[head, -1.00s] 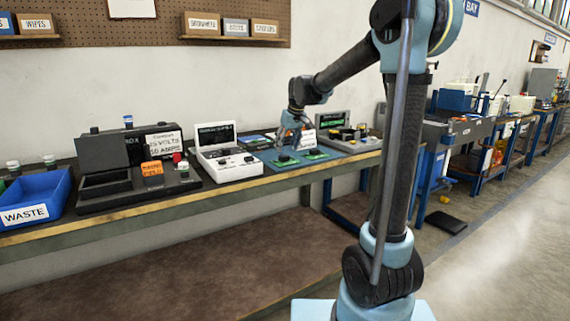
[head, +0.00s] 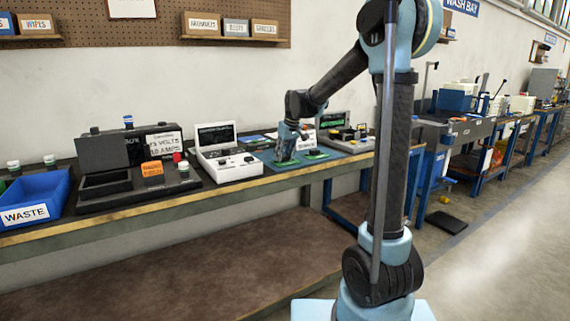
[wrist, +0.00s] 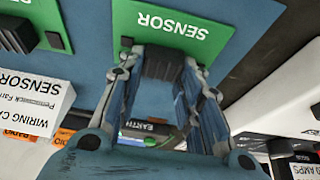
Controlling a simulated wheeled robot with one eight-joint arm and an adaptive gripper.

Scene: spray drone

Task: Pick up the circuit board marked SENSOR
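The green circuit board marked SENSOR (wrist: 200,22) shows at the top of the wrist view, its lettering upside down. It lies on a blue mat (wrist: 230,62). A dark ridged block (wrist: 163,64) at the board's edge is between my fingertips. My gripper (wrist: 160,68) is narrowed, with a finger against each side of that block. In the head view my gripper (head: 287,153) is down at the mat on the bench. I see no gap between board and mat. A second green board (wrist: 30,40) with a similar dark block is at the left of the wrist view.
A white SENSOR wiring card (wrist: 30,95) stands near my left finger. A label reading EARTH (wrist: 150,127) is below my fingers. On the bench a white console (head: 225,160) stands left of my gripper. A blue WASTE bin (head: 35,198) is at the far left.

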